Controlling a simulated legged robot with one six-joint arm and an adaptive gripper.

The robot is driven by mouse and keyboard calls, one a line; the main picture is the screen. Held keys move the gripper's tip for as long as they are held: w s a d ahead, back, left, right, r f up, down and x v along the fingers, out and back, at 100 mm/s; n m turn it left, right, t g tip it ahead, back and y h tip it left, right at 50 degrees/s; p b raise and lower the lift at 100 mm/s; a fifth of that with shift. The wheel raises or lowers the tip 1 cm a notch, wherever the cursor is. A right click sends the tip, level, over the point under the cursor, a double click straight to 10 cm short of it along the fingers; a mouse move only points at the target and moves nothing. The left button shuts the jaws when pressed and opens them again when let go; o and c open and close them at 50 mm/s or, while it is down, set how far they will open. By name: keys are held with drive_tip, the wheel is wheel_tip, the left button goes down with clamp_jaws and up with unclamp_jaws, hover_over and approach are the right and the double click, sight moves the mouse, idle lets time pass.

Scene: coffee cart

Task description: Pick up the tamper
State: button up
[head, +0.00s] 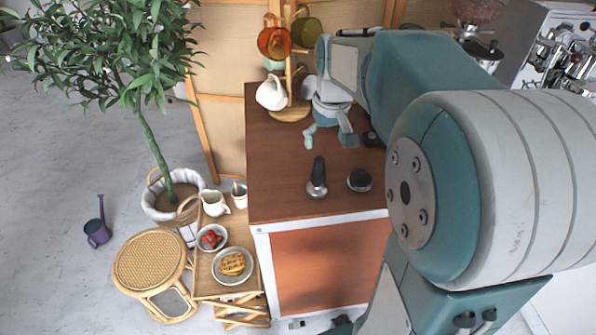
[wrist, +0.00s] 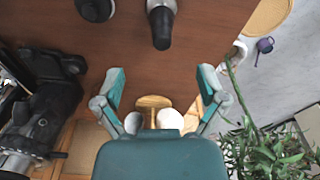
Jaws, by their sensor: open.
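The tamper (head: 317,180), with a black handle and a silver base, stands upright on the brown cart top near its front edge. In the wrist view the tamper (wrist: 160,22) is at the top middle, partly cut off, ahead of the gap between my fingers. My gripper (head: 328,138) is open and empty over the cart top, behind the tamper and apart from it. Both spread fingers of my gripper (wrist: 161,84) show in the wrist view.
A round dark-topped puck (head: 360,180) sits just right of the tamper. A wooden mug stand (head: 290,113) with a white mug (head: 271,94) is at the back left. A dark item (head: 373,139) lies right of my gripper. The cart top (head: 275,165) left of the tamper is clear.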

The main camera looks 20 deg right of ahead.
sight(318, 168)
drive_tip(key=f, duration=0.3)
drive_tip(key=w+f, duration=0.1)
drive_tip(key=f, duration=0.1)
drive_tip(key=shift+f, duration=0.1)
drive_tip(key=f, duration=0.2)
drive_tip(key=w+f, duration=0.1)
drive_tip(key=f, duration=0.2)
drive_tip(key=shift+w+f, duration=0.15)
drive_tip(key=shift+f, duration=0.15)
drive_tip(key=shift+c, duration=0.4)
clamp_jaws()
